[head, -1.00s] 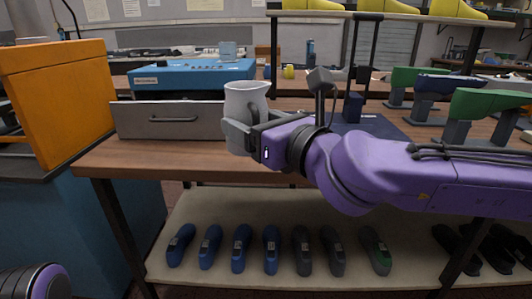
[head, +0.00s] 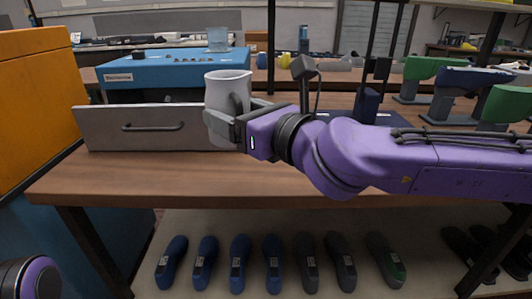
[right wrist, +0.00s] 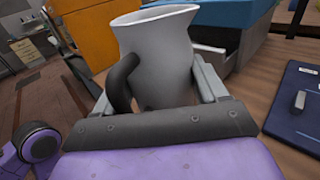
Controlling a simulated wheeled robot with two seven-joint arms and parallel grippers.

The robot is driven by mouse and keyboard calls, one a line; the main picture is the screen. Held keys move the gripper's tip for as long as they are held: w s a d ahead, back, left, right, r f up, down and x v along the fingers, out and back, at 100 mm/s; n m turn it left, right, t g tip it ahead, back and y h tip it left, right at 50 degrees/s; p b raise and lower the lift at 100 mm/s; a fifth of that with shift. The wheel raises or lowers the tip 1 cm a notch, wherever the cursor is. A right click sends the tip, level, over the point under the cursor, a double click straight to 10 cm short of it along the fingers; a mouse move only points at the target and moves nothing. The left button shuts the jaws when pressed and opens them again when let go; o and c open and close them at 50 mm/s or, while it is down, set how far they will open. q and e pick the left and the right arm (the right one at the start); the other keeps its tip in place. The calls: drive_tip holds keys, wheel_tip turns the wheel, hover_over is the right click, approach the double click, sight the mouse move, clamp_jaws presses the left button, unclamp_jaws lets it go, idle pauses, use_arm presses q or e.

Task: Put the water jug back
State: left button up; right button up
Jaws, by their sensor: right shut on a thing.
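The water jug (head: 226,90) is white-grey with a dark handle. My right gripper (head: 232,125) is shut on it and holds it upright, in front of the open drawer. In the right wrist view the jug (right wrist: 160,55) stands between the two fingers of my right gripper (right wrist: 170,90), with the dark handle toward the camera. Whether the jug's base touches the table is hard to tell. At the lower left of the head view a purple and dark round part of my left arm shows; the left gripper is not in view.
A grey drawer (head: 110,128) sticks out of the blue cabinet (head: 170,72), left of the jug. An orange panel (head: 38,100) stands at the far left. Green and blue shoe lasts (head: 430,70) stand on the right. The wooden table (head: 180,175) is clear in front. Several lasts lie on the lower shelf (head: 210,225).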

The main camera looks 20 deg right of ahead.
drive_tip(key=w+d+f+b, duration=0.1)
drive_tip(key=w+d+f, duration=0.2)
drive_tip(key=w+d+f+b, duration=0.1)
drive_tip(key=w+d+f, duration=0.2)
drive_tip(key=w+d+f+b, duration=0.1)
drive_tip(key=w+d+f, duration=0.2)
drive_tip(key=d, duration=0.1)
drive_tip(key=shift+f, duration=0.4)
wheel_tip(320, 180, down, 3)
drive_tip(key=shift+d+f+b, duration=0.1)
drive_tip(key=shift+b, duration=0.5)
drive_tip(key=shift+r, duration=0.2)
drive_tip(key=shift+f, duration=0.1)
drive_tip(key=shift+f, duration=0.15)
drive_tip(key=o, duration=1.5)
drive_tip(key=shift+c, duration=0.2)
